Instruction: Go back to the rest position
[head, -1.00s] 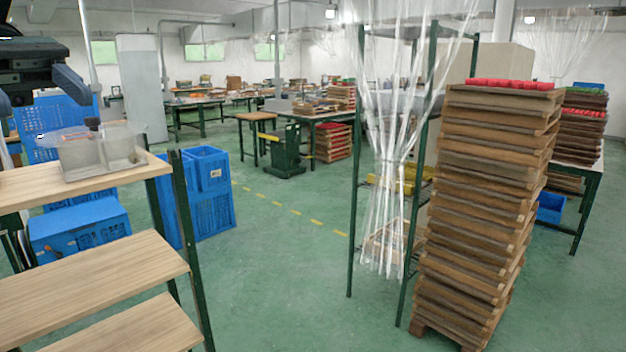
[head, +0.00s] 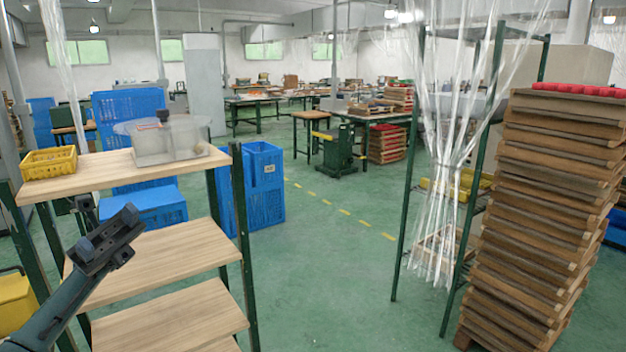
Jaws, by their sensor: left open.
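My left gripper (head: 110,240) shows at the lower left of the head view, its forearm coming up from the bottom left corner. It is open and I see nothing held in it. It appears in front of the wooden shelf rack, overlapping the middle shelf (head: 165,262) in the picture; I cannot tell the exact gap. My right gripper is out of view.
The top shelf (head: 105,175) bears a yellow basket (head: 48,163) and a clear container (head: 168,143). Blue crates (head: 262,185) stand behind the rack. A tall stack of wooden trays (head: 545,200) and a plastic-draped rack (head: 400,220) stand right. Green floor (head: 320,270) between is clear.

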